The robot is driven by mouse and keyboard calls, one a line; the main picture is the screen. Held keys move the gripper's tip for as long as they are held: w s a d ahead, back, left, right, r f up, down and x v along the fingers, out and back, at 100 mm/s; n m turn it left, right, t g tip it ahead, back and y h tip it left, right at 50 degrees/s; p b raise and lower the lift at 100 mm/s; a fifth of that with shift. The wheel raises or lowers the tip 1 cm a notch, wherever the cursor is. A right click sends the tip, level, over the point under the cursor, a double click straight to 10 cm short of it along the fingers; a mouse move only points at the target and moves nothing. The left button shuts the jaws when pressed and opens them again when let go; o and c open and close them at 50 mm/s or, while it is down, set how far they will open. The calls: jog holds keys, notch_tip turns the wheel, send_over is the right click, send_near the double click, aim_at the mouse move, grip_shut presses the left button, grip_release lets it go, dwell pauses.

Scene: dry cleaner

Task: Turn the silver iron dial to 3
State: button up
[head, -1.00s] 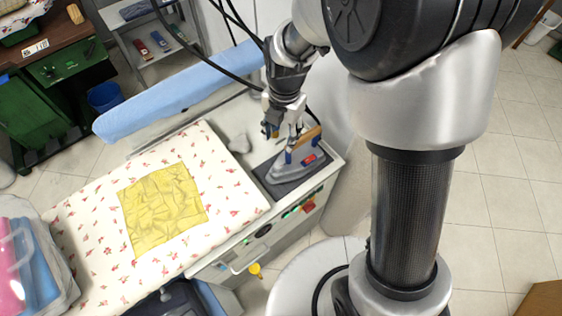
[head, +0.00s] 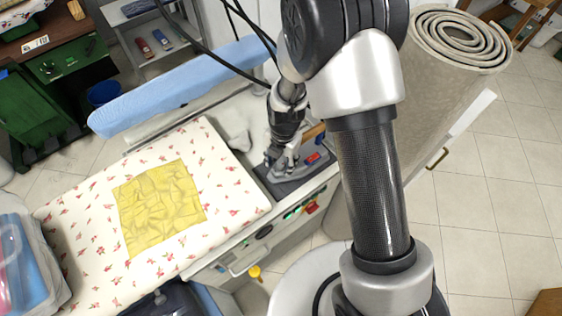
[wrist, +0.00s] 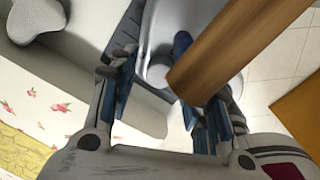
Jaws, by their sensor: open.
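The silver iron (head: 298,172) rests on a dark pad (head: 284,190) at the right end of the ironing station. A red part shows on its side, and its wooden handle (wrist: 235,55) crosses the wrist view. My gripper (head: 282,164) is down at the iron, on the left side of the handle in the head view. In the wrist view, my gripper (wrist: 165,85) has its fingers spread apart around part of the silver body and a small blue part (wrist: 182,42), perhaps the dial. I cannot tell whether they touch. No dial numbers are readable.
A yellow cloth (head: 160,208) lies on the flowered pad (head: 215,165) to the left. A blue sleeve board (head: 180,88) stands behind. Buttons (head: 300,212) line the station's front. A rolled carpet (head: 440,110) stands at the right.

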aim_at(282, 165)
jog(key=shift+c, duration=0.5)
grip_shut()
jog(key=m, duration=0.4)
jog(key=shift+m+b, duration=0.3)
jog(key=shift+m, duration=0.1)
jog(key=shift+o, duration=0.5)
grip_release()
notch_tip(282, 165, up, 12)
jog(key=shift+s+d, duration=0.15)
jog(key=shift+s, duration=0.1)
